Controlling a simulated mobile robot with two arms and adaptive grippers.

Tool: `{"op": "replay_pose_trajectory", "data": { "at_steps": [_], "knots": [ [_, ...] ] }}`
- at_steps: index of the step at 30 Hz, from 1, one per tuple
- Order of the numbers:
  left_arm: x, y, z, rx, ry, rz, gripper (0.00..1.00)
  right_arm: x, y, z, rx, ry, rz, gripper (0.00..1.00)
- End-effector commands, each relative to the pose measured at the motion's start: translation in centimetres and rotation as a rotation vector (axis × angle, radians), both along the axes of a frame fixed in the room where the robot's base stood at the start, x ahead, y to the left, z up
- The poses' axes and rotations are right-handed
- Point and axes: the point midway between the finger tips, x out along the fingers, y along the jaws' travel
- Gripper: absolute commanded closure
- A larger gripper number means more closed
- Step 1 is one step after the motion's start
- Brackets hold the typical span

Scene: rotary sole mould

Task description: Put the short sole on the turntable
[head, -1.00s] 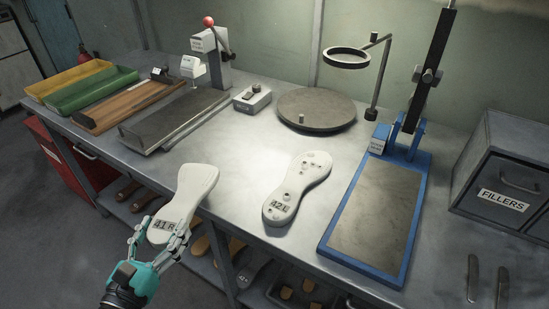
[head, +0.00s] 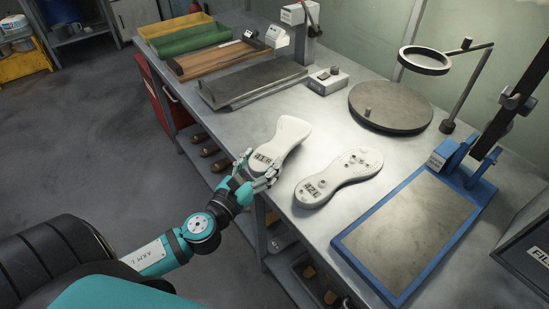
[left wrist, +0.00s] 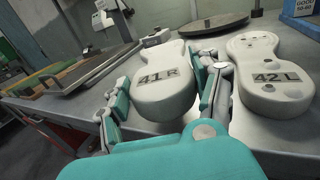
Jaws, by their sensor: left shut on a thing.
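Two white soles are at the bench's front edge. The sole marked 41 R (head: 283,140) is the smaller one; it also shows in the left wrist view (left wrist: 165,95). My left gripper (head: 260,175) is shut on its near end, with a finger on each side in the left wrist view (left wrist: 165,105). The sole marked 42 L (head: 342,176) lies on the bench to its right, with several round studs on top; it also shows in the left wrist view (left wrist: 270,85). The round grey turntable (head: 392,108) with a small peg stands behind the soles. My right gripper is out of view.
A ring on a stand (head: 425,60) overhangs near the turntable's right. A blue-framed plate (head: 415,230) lies at the right. A small switch box (head: 328,82) stands left of the turntable. Bare bench lies between the soles and the turntable.

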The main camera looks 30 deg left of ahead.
Motion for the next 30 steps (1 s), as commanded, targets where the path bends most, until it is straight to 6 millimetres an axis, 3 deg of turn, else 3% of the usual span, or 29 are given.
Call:
{"op": "replay_pose_trajectory", "data": {
  "at_steps": [3,8,16,28,29,30],
  "knots": [
    [2.5,-0.6,0.1,-0.001,-0.004,0.002,0.73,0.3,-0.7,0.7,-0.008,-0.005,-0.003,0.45],
    [4.0,-1.1,-0.3,0.0,-0.002,0.001,0.73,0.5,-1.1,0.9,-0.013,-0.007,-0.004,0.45],
    [4.1,-1.1,-3.8,-0.001,0.001,0.001,0.73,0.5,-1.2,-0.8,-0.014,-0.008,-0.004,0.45],
    [4.0,-1.1,-4.3,0.0,0.001,-0.001,0.73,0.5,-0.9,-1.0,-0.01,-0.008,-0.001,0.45],
    [4.0,-1.1,-4.2,0.0,0.002,-0.001,0.32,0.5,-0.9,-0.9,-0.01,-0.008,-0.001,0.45],
    [4.0,-1.1,-4.2,0.0,0.002,-0.001,0.27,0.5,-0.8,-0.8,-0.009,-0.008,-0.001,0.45]
  ]
}}
